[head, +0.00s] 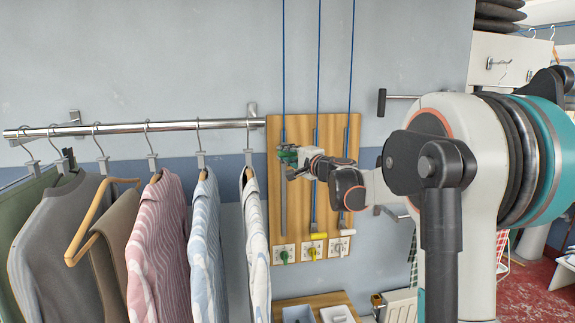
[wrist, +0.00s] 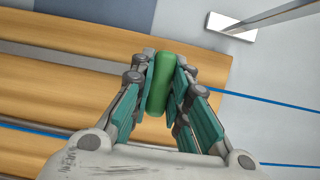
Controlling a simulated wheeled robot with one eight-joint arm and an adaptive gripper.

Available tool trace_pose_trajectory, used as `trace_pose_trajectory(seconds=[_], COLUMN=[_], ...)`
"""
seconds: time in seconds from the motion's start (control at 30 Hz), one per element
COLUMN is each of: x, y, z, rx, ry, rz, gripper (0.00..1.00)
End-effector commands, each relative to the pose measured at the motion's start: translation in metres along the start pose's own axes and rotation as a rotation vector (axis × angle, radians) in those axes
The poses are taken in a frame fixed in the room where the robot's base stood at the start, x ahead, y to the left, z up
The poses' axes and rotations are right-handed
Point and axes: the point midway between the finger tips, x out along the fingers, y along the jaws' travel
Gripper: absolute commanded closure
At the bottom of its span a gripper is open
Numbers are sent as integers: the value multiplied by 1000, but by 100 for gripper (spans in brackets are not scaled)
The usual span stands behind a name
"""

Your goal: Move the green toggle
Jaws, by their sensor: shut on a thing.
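The green toggle (wrist: 160,82) stands between my two fingers in the wrist view, with both pads against its sides. My gripper (wrist: 161,95) is shut on it. In the head view my gripper (head: 287,156) is at the upper part of the left track on the wooden board (head: 301,129). The toggle is largely hidden by the gripper there. The left track (head: 284,210) runs down below the gripper with no handle showing on its lower part. A yellow toggle (head: 319,234) and a white toggle (head: 347,232) sit low on the middle and right tracks.
Blue cords (head: 318,60) run up the wall from the tracks. Small marked plates (head: 311,250) line the board's bottom. A metal rail (head: 130,127) with hanging shirts (head: 157,240) is close at the left. A wooden surface with trays (head: 338,314) lies below.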

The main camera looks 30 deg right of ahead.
Motion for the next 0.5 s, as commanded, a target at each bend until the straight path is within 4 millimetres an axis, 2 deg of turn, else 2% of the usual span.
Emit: trace_pose_trajectory(seconds=[0.03,0.13,0.5], x=[0,0,0], y=[-11,-20,-27], z=[0,0,0], rx=[1,1,2], ry=[1,0,1], rz=[0,0,-1], gripper=[100,100,100])
